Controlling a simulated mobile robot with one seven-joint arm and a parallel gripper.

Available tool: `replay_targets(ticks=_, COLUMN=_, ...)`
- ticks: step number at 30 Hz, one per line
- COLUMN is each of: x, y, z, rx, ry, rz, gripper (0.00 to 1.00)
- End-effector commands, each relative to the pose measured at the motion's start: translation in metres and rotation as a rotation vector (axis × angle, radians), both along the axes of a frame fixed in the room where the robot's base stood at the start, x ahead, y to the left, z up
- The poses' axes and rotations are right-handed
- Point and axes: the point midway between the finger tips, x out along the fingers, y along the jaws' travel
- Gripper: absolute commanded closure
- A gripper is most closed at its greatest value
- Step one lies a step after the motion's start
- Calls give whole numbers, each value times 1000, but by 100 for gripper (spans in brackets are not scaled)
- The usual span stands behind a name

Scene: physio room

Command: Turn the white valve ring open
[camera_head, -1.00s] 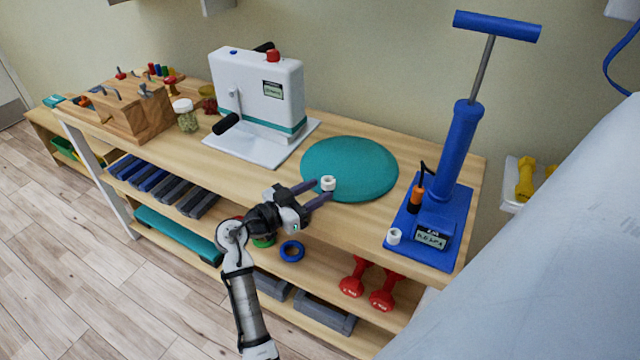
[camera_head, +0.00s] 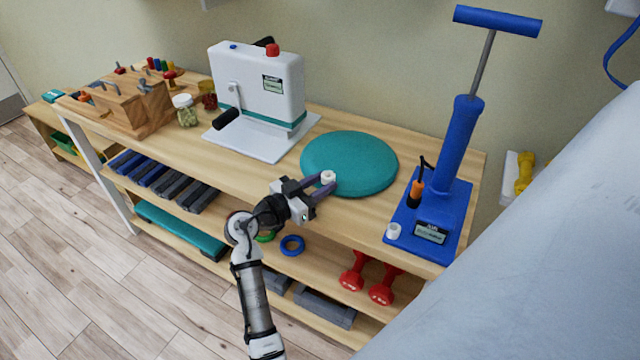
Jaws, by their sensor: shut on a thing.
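The white valve ring (camera_head: 328,177) is a small ring at the front left edge of the round teal cushion (camera_head: 352,160). My gripper (camera_head: 322,187) reaches in from the front left, with its two dark purple fingers on either side of the ring. It is shut on the ring. The arm comes up from the bottom of the picture. The ring's underside and the finger contact are too small to see clearly.
A blue pump (camera_head: 456,150) stands on a blue base at the right, with a second white piece (camera_head: 393,230) on its corner. A white crank machine (camera_head: 262,90) stands behind left. Red dumbbells (camera_head: 353,272) lie on the shelf below.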

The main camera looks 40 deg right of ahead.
Motion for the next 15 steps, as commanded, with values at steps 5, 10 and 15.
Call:
replay_targets(ticks=5, x=-3, y=0, z=-2, rx=0, ry=-2, rz=83, gripper=93)
replay_targets(ticks=10, x=-6, y=0, z=-1, rx=0, ry=-1, rz=200, gripper=93)
replay_targets(ticks=15, x=-9, y=-1, z=1, rx=1, ry=0, rz=319, gripper=93)
